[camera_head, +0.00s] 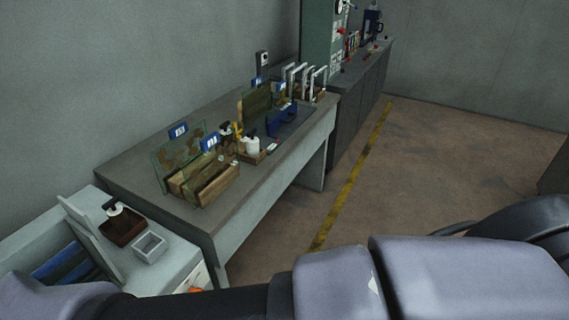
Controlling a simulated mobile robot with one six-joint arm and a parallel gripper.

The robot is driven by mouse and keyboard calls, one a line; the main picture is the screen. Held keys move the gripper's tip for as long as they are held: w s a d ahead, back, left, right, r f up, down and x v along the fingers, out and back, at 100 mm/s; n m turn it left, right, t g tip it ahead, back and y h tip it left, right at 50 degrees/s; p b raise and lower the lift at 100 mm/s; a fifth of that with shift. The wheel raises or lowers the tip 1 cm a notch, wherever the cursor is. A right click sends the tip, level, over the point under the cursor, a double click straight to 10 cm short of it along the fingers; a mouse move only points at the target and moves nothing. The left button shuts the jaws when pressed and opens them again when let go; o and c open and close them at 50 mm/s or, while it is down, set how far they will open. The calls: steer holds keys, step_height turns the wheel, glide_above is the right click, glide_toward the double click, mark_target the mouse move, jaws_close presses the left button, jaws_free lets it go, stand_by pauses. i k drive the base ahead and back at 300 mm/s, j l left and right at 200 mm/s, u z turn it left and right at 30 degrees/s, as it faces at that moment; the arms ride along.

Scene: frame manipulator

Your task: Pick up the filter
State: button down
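I cannot tell which object is the filter; no item is clearly recognisable as one at this size. On the grey workbench (225,240) stand small white bottle-like items (252,146) in a low wooden holder, a wooden crate (213,183) and a blue tray-like object (284,120). My gripper is not in view. Only grey and black links of my own arm show across the bottom of the picture.
A lower white cabinet (165,272) at the left holds a brown box (122,227) and a small grey open box (149,247). A green machine (318,42) stands at the back beside a dark counter (362,85). The brown floor (430,165) at the right is clear, with a yellow line.

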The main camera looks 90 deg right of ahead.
mark_target(251, 141)
steer(key=z, duration=2.85)
